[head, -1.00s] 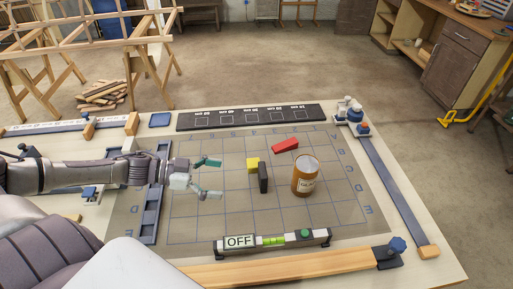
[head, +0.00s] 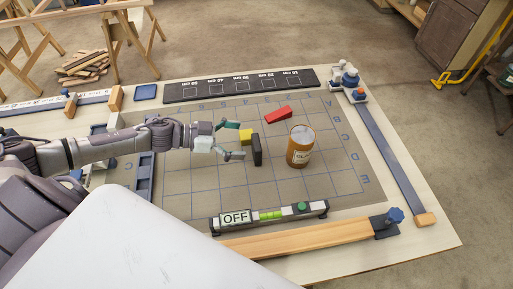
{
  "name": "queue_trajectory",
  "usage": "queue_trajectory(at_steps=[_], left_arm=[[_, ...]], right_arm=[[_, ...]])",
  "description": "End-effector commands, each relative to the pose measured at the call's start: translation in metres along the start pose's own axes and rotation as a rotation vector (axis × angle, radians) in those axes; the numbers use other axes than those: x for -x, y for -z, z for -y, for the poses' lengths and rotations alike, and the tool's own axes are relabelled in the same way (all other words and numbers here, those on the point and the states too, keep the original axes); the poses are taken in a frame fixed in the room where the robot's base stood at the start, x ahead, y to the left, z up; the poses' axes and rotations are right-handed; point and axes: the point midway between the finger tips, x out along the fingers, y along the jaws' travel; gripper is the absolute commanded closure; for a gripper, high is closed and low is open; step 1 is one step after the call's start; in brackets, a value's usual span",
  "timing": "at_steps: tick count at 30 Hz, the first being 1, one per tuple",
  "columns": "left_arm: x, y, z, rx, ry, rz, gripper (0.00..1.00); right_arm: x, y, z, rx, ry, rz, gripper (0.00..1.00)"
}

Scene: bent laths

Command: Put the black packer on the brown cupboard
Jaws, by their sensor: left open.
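The black packer (head: 257,150) is a thin block standing upright on the gridded mat, just right of a yellow block (head: 246,138). The brown cupboard (head: 447,38) is across the room at the top right, partly cut off by the picture edge. My left gripper (head: 238,141) reaches in from the left, open, its fingers spread toward the yellow block and the packer. Nothing is held between its fingers; I cannot tell whether a fingertip touches either block. My right gripper is not in view.
Concrete floor separates table and cupboard.

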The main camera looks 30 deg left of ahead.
Motion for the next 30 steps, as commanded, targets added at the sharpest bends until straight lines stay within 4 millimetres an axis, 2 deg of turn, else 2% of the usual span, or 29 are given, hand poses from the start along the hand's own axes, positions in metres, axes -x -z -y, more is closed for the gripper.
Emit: queue_trajectory(at_steps=[5, 13, 22, 23, 30], left_arm=[[-0.012, 0.000, 0.000, 0.001, 0.000, -0.003, 0.00], [-0.049, -0.005, -0.001, 0.000, 0.001, -0.002, 0.00], [-0.055, -0.007, -0.001, -0.001, 0.000, 0.001, 0.00], [-0.055, -0.007, -0.001, -0.001, 0.000, 0.001, 0.03], [-0.054, -0.007, -0.001, 0.000, 0.000, 0.000, 0.43]], right_arm=[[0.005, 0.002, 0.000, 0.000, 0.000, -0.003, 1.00], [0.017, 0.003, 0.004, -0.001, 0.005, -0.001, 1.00], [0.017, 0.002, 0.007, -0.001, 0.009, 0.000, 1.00], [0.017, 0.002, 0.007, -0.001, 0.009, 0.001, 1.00], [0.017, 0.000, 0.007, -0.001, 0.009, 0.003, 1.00]])
